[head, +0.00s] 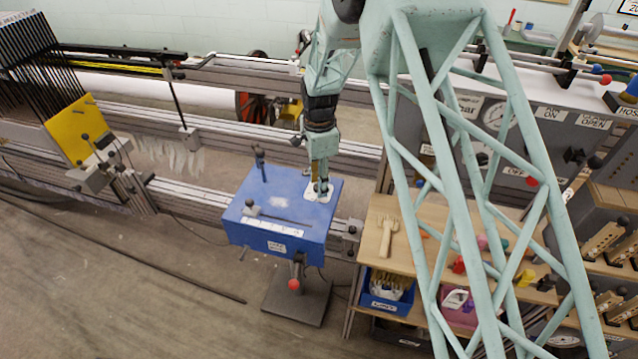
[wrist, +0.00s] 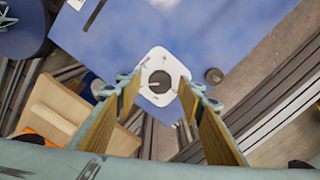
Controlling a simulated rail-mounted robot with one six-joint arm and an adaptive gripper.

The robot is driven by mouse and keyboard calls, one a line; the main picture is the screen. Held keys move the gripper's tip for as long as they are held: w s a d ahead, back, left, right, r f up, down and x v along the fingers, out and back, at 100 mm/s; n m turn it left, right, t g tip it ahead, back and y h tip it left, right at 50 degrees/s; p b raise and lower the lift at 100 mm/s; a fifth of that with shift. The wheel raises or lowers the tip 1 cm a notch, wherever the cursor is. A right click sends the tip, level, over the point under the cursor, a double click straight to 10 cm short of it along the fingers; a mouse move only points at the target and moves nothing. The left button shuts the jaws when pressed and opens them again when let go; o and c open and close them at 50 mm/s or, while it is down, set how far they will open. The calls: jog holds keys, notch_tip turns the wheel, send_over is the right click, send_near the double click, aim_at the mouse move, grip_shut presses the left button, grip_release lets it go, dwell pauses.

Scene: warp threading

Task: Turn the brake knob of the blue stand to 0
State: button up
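The blue stand (head: 262,232) is a blue box beside the rail, in the middle of the head view. Its brake knob sits on a white dial plate at the top right corner, mostly hidden behind my gripper (head: 319,178) there. In the wrist view, the knob (wrist: 160,80) is a round dark grey disc with a pale line toward its left, on the white dial plate (wrist: 151,59). The dial marks are too small to read. My gripper (wrist: 158,95) is open, its two wooden-looking fingers on either side of the knob in the picture. I cannot tell whether they touch it.
A dark lever (head: 260,163) stands upright on the box's back edge. A slot with a small handle (head: 252,207) runs along its top, and a red-tipped lever (head: 294,284) is in front. A wooden bench (head: 377,212) with a brush stands close on the right.

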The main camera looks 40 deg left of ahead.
jog(key=c, duration=0.9)
jog(key=shift+o, duration=0.2)
jog(key=shift+n, duration=0.5)
jog(key=n, duration=0.5)
jog(key=shift+n, duration=0.3)
jog(key=n, duration=0.6)
jog(key=shift+n, duration=0.4)
jog(key=n, duration=1.3)
jog(key=shift+n, duration=0.4)
